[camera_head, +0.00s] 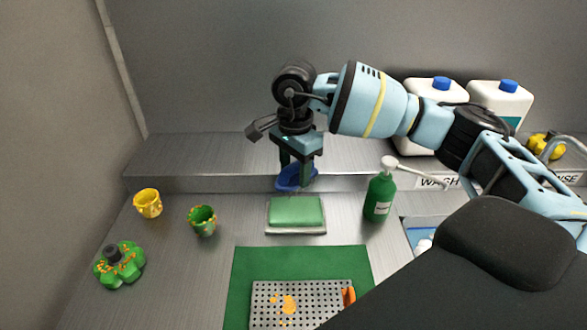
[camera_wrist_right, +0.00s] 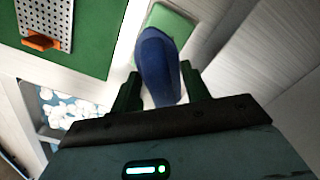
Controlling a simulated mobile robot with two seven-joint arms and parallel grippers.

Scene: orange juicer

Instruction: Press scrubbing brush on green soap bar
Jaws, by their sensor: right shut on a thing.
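The green soap bar (camera_head: 297,210) lies flat on a pale tray (camera_head: 295,233) in the middle of the steel counter. My right gripper (camera_head: 299,163) is shut on the blue scrubbing brush (camera_head: 290,181) and holds it just behind the soap, by the raised ledge. In the right wrist view the brush (camera_wrist_right: 157,65) stands out between the two fingers (camera_wrist_right: 160,88) and overlaps part of the soap (camera_wrist_right: 177,24). I cannot tell whether the brush touches anything. The bristles are hidden. My left gripper is not in view.
A green pump bottle (camera_head: 379,197) stands right of the soap. A perforated metal plate (camera_head: 300,303) with orange residue lies on a green mat (camera_head: 240,280) in front. Green cup (camera_head: 203,221), yellow cup (camera_head: 148,204) and green juicer part (camera_head: 118,266) stand left. White jugs (camera_head: 500,100) are behind.

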